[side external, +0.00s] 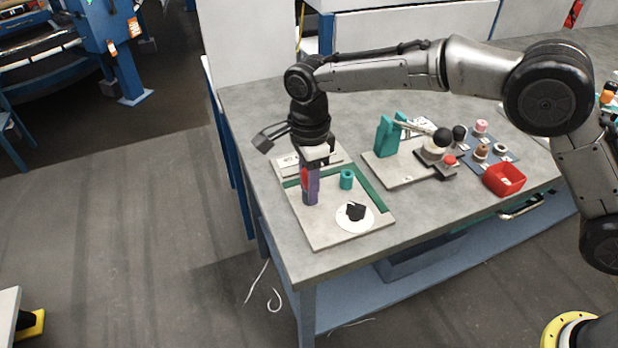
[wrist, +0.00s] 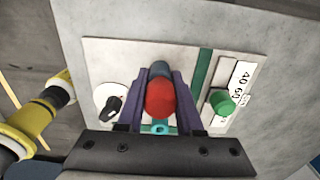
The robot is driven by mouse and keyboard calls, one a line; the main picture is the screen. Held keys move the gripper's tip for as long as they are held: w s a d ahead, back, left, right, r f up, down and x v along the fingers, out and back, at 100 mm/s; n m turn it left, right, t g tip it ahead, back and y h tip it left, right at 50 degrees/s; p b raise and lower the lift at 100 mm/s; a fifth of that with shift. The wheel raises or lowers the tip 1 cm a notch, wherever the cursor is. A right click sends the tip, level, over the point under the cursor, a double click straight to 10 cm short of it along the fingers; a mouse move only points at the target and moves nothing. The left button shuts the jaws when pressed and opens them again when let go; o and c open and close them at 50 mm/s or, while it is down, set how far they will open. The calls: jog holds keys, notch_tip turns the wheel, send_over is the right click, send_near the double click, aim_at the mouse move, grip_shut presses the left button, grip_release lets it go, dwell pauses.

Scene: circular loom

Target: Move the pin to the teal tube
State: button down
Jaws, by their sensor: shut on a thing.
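The pin (wrist: 160,98) has a rounded red end and a grey-blue shaft in the wrist view. My gripper (wrist: 160,88) has purple fingers, shut on the pin from both sides. In the side view the red of the pin (side external: 304,178) shows beside the purple fingers, and my gripper (side external: 311,198) points down over the pale board. The teal tube (side external: 347,179) stands upright on the board, just right of my gripper and apart from it. A teal ring shows partly behind the pin in the wrist view. The pin's height above the board is unclear.
The pale board (side external: 322,232) carries a black knob (side external: 355,211) on a white disc, with a green strip along its edge. Right of it are a teal block (side external: 384,138), a fixture plate, a red bin (side external: 504,179) and several small parts.

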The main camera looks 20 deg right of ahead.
jog(key=shift+r, duration=0.7)
jog(key=shift+r, duration=2.1)
jog(key=d+r, duration=0.6)
jog(key=d, duration=0.3)
jog(key=shift+w+a+f, duration=0.1)
jog(key=shift+w+f, duration=0.05)
jog(key=shift+f, duration=0.95)
jog(key=shift+w+a+f, duration=0.1)
jog(key=shift+f, duration=0.95)
jog(key=shift+w+a+f, duration=0.1)
jog(key=shift+w+f, duration=0.05)
jog(key=shift+f, duration=0.95)
jog(key=shift+f, duration=0.75)
jog(key=shift+f, duration=0.3)
jog(key=shift+f, duration=0.1)
